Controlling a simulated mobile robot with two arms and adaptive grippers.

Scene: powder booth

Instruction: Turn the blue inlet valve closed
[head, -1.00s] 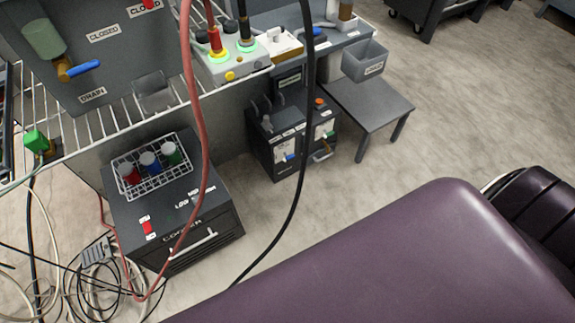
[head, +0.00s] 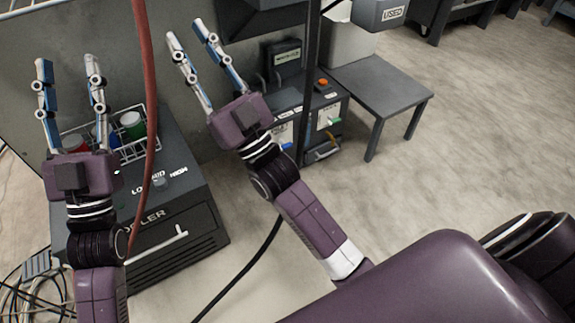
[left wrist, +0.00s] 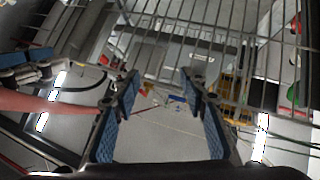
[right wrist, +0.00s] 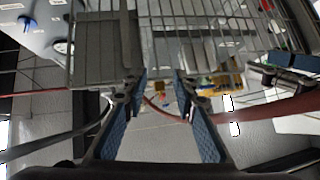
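I cannot tell for sure which blue part is the inlet valve. A small blue handle (head: 286,146) shows on the front of the dark floor unit (head: 322,95), partly behind my right arm. In the right wrist view a blue knob (right wrist: 61,47) sits on a pale panel at upper left. A small blue part (left wrist: 178,99) shows far off between the fingers in the left wrist view. My left gripper (head: 68,70) is open and empty, above the cooler. My right gripper (head: 190,38) is open and empty, in front of the grey wall, up and left of the floor unit.
The cooler (head: 190,225) carries a white wire rack (head: 140,150) with capped jars. Wire shelf bars (right wrist: 215,30) cross above both wrist cameras. A grey stool (head: 385,80) stands at right.

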